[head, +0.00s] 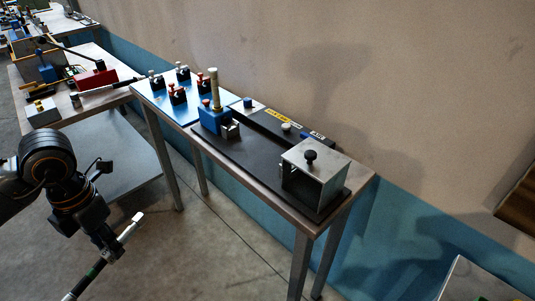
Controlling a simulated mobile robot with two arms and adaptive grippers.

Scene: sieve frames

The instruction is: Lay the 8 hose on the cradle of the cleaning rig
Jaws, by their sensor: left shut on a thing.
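My left gripper (109,253) is at the lower left, in front of the benches and over the floor. It is shut on a thin dark hose (93,272) with a pale end and a green band. The hose slants from upper right to lower left, and its lower end runs to the picture's bottom edge. The cleaning rig (240,155) seems to be the dark plate on the middle bench, with a blue block and post (214,118) and a metal box with a black knob (314,174). I cannot tell which part is the cradle. My right gripper is out of view.
A further bench (85,110) holds a red box (97,78) and a grey box (42,113). A wall runs behind. Floor is clear between my left gripper and the middle bench.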

